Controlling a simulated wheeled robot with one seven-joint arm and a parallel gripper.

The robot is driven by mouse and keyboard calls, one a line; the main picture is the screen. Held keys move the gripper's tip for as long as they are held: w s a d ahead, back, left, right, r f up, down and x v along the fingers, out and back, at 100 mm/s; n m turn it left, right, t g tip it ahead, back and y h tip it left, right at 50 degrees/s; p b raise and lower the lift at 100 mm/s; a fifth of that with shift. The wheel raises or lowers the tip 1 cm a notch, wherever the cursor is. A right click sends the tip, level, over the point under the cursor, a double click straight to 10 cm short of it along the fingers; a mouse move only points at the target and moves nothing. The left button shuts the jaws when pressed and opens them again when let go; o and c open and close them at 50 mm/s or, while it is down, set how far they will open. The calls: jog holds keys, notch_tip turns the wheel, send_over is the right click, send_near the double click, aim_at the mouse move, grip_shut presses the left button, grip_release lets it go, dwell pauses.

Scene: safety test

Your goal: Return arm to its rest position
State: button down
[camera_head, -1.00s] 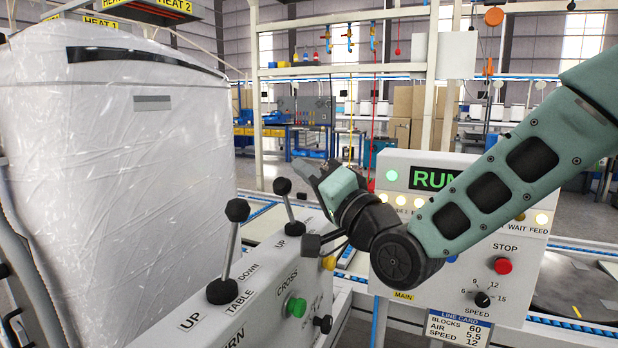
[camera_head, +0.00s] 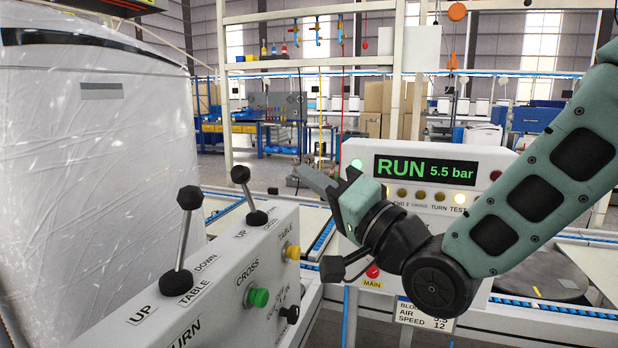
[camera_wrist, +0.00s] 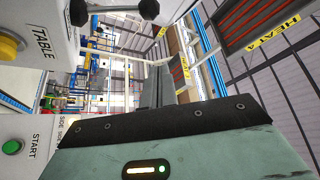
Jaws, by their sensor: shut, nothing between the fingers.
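My gripper (camera_head: 318,178) is shut and empty, raised in front of the control panel (camera_head: 485,170) in the head view. My green arm reaches in from the right edge, and its wrist covers the lower left part of the panel. In the wrist view my gripper's fingers (camera_wrist: 158,88) show together, pointing away toward the hall. The fingertips are to the right of and above the lever console (camera_head: 215,290), apart from it.
Two black-knobbed levers (camera_head: 182,240) stand up from the console, with a green button (camera_head: 258,297) and a yellow button (camera_head: 292,252). A plastic-wrapped block (camera_head: 95,190) fills the left. The panel's display reads RUN 5.5 bar. A blue-edged conveyor (camera_head: 560,307) runs behind.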

jog(key=s+d+f+n+g+h+p, duration=0.1)
jog(key=s+f+n+g+h+p, duration=0.15)
jog(key=s+f+g+h, duration=0.35)
jog(key=s+d+f+n+g+h+p, duration=0.1)
jog(key=s+d+f+n+g+h, duration=0.15)
jog(key=f, duration=0.55)
jog(key=s+d+f+n+g+h, duration=0.1)
jog(key=s+d+n+g+h, duration=0.1)
jog(key=s, duration=0.5)
jog(key=s+d+f+n+g+h+p, duration=0.1)
jog(key=s+d+n+g+h, duration=0.1)
jog(key=s+d+g+h, duration=0.2)
jog(key=s+d, duration=0.3)
jog(key=s, duration=0.1)
jog(key=shift+s+d+g+p, duration=0.2)
jog(key=shift+d+g+p, duration=0.05)
jog(key=shift+g+p, duration=0.1)
jog(key=shift+f+h, duration=0.1)
jog(key=shift+h, duration=0.15)
dwell(0.8)
